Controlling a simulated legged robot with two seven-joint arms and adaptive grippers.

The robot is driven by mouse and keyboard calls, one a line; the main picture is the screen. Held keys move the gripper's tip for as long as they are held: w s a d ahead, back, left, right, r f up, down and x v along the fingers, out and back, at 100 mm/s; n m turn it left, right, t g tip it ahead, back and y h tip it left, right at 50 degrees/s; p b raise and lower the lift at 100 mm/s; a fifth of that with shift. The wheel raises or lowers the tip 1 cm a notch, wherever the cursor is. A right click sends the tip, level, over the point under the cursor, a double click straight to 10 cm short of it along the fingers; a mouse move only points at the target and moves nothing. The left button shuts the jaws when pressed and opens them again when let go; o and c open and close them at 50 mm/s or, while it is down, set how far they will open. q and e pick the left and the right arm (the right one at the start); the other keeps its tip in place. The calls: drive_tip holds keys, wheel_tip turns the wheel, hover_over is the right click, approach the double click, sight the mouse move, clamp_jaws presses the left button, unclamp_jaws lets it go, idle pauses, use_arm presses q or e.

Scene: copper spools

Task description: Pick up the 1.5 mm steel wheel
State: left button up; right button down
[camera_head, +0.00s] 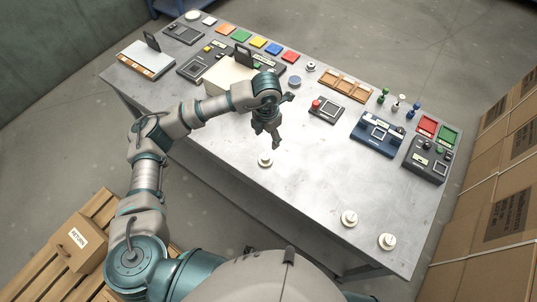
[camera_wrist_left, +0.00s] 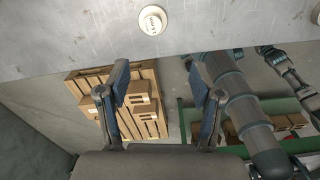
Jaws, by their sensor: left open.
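Three cream, round, wheel-like pieces sit apart on the grey table: one (camera_head: 265,160) near the middle, one (camera_head: 349,218) near the front edge and one (camera_head: 387,242) at the front right corner. I cannot read a size on any of them, so I cannot tell which is the 1.5 mm steel wheel. My left gripper (camera_head: 274,143) points down, open and empty, just above the middle piece. In the left wrist view one cream piece (camera_wrist_left: 152,19) lies at the top, beyond the open fingers (camera_wrist_left: 167,85).
Colored trays, a blue device (camera_head: 377,134), a dark device (camera_head: 427,158) and a red-button box (camera_head: 326,110) line the back. Cardboard boxes (camera_head: 505,200) stand right. A pallet (camera_head: 95,210) lies left.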

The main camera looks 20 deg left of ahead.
use_arm(q)
hover_over(265, 156)
drive_tip(key=f, duration=0.9)
drive_tip(key=shift+s+f+p, duration=0.2)
drive_tip(key=shift+s+p, duration=0.1)
drive_tip(key=f, duration=0.5)
drive_tip(key=shift+w+d+p, duration=0.25)
drive_tip(key=shift+w+p, duration=0.1)
drive_tip(key=shift+p, duration=0.05)
drive_tip(key=shift+a, duration=0.2)
drive_tip(key=shift+c, duration=0.2)
drive_tip(key=shift+a, duration=0.1)
drive_tip(key=c, duration=0.4)
drive_tip(key=shift+a+f, duration=0.1)
clamp_jaws()
drive_tip(key=shift+d, duration=0.2)
use_arm(e)
drive_tip(key=shift+a+r, duration=0.2)
drive_tip(key=shift+r, duration=0.55)
